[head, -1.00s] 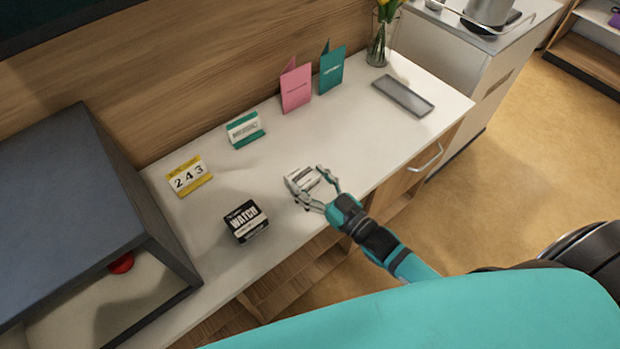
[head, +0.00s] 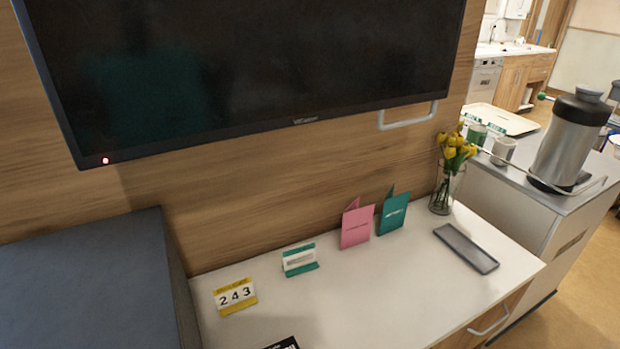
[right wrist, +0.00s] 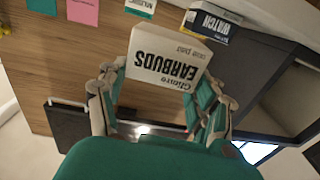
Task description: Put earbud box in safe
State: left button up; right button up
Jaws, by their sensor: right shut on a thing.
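The earbud box (right wrist: 165,60) is white with black "EARBUDS" print, upside down in the right wrist view. My right gripper (right wrist: 161,78) is shut on it, with a finger at each side. The safe (head: 85,285) is a dark blue-grey cabinet at the lower left of the head view, where only its top and side show. In the right wrist view the safe (right wrist: 246,68) is to the right of the held box, with its open front facing right. My grippers are outside the head view.
A black watch box (head: 283,343) shows at the head view's bottom edge, and also in the right wrist view (right wrist: 212,24). A screen (head: 260,70) hangs above.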

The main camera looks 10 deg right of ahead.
jog(key=w+r+h, duration=0.1)
jog(key=r, duration=0.1)
jog(key=w+d+r+m+h, duration=0.1)
jog(key=r, duration=0.1)
jog(key=w+d+r+m+t+h, duration=0.1)
jog(key=r, duration=0.1)
jog(key=shift+d+r+h, duration=0.15)
jog(key=shift+r+h, duration=0.15)
jog(key=shift+r, duration=0.1)
jog(key=d+r+m+h, duration=0.2)
jog(key=d+r+h, duration=0.1)
jog(key=d+r, duration=0.1)
jog(key=shift+w+d+r+m, duration=0.2)
jog(key=shift+w+r+m, duration=0.1)
jog(key=shift+w+r, duration=0.15)
jog(key=shift+s+d, duration=0.1)
